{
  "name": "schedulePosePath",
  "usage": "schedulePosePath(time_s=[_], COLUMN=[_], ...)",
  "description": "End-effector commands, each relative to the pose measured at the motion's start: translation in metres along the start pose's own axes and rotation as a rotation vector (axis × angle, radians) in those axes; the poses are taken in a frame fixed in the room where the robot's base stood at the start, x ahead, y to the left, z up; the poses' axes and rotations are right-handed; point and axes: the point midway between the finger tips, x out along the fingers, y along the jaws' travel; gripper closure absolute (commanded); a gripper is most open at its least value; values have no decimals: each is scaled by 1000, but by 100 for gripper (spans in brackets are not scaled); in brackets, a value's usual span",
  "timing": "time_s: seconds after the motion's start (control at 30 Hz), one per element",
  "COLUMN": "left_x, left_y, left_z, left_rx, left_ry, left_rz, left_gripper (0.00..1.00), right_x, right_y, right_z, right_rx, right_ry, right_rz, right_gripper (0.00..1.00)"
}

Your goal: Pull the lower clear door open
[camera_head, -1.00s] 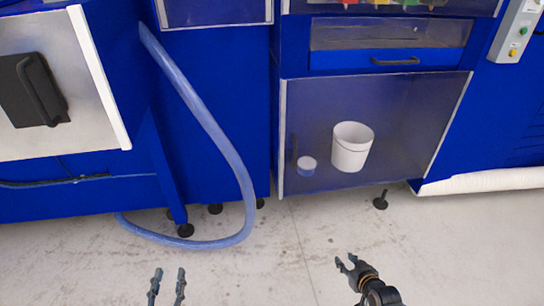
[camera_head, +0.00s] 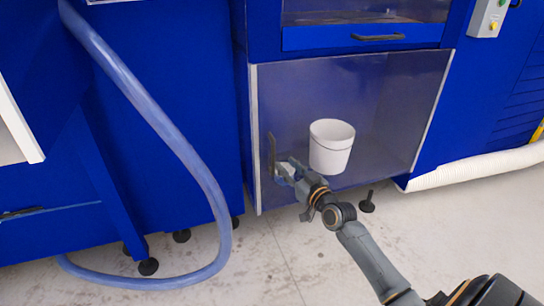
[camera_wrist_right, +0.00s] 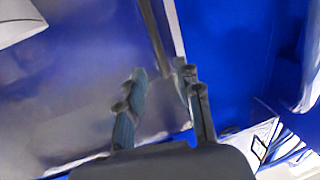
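The lower clear door (camera_head: 395,110) is a see-through panel, and it looks closed. Its dark upright handle (camera_head: 271,150) is near the door's left edge. My right gripper (camera_head: 281,171) is at the lower part of this handle. In the right wrist view the gripper (camera_wrist_right: 163,95) has its two fingers apart, with the handle (camera_wrist_right: 154,35) running down toward the gap between them. No firm grip on it shows. My left gripper is out of view.
Behind the door are a white bucket (camera_head: 331,147) and a small container mostly hidden by my gripper. A drawer with a dark handle (camera_head: 378,37) is above. A blue hose (camera_head: 165,130) hangs at left, and a white hose (camera_head: 470,168) lies at right. Floor in front is clear.

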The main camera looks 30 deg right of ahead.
Motion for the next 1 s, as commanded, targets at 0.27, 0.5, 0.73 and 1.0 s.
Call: schedulePosePath(time_s=[0.27,0.5,0.73,1.0], left_x=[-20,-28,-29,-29], left_y=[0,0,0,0], left_z=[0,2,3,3], left_rx=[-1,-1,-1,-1], left_ry=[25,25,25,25], left_rz=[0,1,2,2], left_gripper=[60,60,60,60], right_x=[53,81,88,88], right_y=[0,0,0,0], right_z=[2,2,0,1], right_rx=[2,0,0,0], right_ry=[2,1,-1,-1], right_rz=[1,0,0,0], right_gripper=[66,66,66,84])
